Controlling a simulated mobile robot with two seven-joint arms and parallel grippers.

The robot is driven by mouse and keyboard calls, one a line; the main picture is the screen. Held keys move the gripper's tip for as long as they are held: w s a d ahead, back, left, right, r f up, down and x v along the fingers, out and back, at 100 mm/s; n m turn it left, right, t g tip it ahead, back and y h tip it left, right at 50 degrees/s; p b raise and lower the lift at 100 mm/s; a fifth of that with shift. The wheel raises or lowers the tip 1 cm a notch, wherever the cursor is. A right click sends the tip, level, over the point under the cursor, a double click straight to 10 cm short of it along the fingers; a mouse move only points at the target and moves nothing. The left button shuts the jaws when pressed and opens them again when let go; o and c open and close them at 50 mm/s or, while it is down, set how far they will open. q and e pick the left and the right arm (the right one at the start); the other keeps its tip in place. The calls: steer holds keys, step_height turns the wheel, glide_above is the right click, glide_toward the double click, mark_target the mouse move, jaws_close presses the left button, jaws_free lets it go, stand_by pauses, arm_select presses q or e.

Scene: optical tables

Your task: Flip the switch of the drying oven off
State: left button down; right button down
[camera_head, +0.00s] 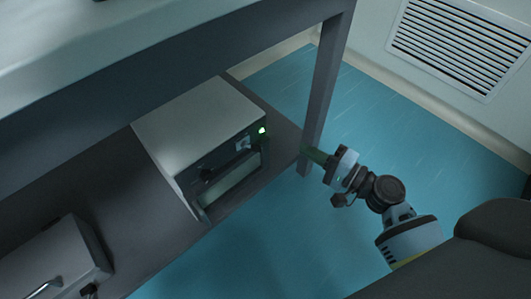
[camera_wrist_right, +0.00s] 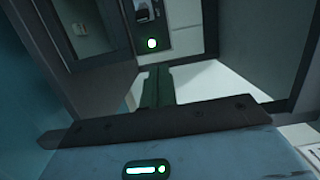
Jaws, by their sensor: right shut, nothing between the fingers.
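The drying oven (camera_head: 195,125) is a pale box with a dark front, standing on the lower shelf under the table. Its front has a dark knob, a door with a window, and a green-lit switch (camera_head: 262,130) near the upper right corner. My right gripper (camera_head: 308,155) is shut and empty, to the right of the oven by the table leg, apart from the switch. Its dark fingers (camera_wrist_right: 157,75) lie together in the wrist view. My left gripper is not in view.
A dark table leg (camera_head: 327,85) stands close to my right gripper. The tabletop (camera_head: 120,40) overhangs the shelf. Another grey device (camera_head: 55,262) is at the lower left of the shelf. The blue floor (camera_head: 430,150) to the right is clear, with a wall vent (camera_head: 460,45) behind.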

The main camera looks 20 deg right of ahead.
mark_target(265, 129)
steer(key=shift+w+f+b, duration=0.3)
steer(key=shift+f+b, duration=0.25)
steer(key=shift+f, duration=0.3)
steer(key=shift+w, duration=0.1)
steer(key=b+x, duration=0.1)
steer(key=x, duration=0.8)
steer(key=shift+w+a, duration=0.2)
steer(key=shift+w, duration=0.1)
steer(key=shift+s+a, duration=0.9)
steer(key=shift+s, duration=0.15)
steer(key=shift+s+a, duration=0.45)
steer(key=shift+m, duration=0.3)
steer(key=shift+s+h, duration=0.15)
steer(key=shift+h, duration=0.25)
